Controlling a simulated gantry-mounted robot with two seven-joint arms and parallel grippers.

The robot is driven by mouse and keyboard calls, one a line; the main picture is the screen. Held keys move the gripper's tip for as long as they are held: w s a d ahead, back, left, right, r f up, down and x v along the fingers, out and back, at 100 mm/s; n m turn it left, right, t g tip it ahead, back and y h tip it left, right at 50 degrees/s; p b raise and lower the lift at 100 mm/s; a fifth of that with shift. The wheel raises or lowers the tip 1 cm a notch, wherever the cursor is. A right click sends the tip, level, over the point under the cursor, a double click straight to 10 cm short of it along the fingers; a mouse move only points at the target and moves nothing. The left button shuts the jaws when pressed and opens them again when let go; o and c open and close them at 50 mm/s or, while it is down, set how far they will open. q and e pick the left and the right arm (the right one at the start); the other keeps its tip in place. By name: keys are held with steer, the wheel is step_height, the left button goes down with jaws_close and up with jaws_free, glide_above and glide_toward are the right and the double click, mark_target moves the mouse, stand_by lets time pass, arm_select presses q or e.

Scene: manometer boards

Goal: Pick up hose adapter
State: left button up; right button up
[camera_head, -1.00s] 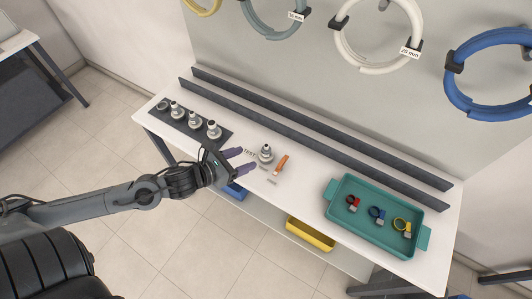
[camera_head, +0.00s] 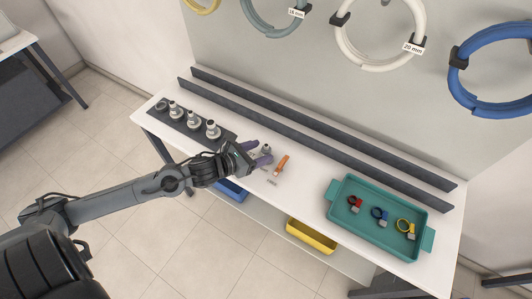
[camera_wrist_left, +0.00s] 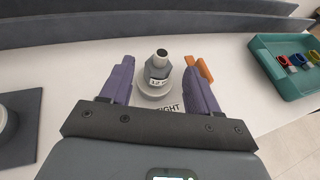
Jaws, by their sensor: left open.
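A grey hose adapter (camera_wrist_left: 158,72) with a dark-topped nozzle and a white label stands upright on the white table. In the head view it is partly hidden by my left gripper, and its top (camera_head: 266,148) shows just past the fingers. My left gripper (camera_head: 258,153) is open, with purple fingers. In the left wrist view, its fingers (camera_wrist_left: 158,80) lie on either side of the adapter, with gaps visible on both sides. Several similar adapters (camera_head: 194,122) stand on a dark mat at the table's left end. My right gripper is not in view.
An orange-handled tool (camera_head: 282,164) lies just right of the adapter. A teal tray (camera_head: 343,223) with red, blue and yellow clamps is farther right. Dark rails (camera_head: 320,137) run along the back. Blue (camera_head: 232,191) and yellow (camera_head: 311,235) bins sit below the front edge.

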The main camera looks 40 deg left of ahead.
mark_target(264, 149)
arm_select(q)
steer(key=shift+b+x, duration=0.35)
steer(key=shift+x, duration=1.6)
steer(key=shift+r, duration=0.1)
steer(key=c, duration=1.1)
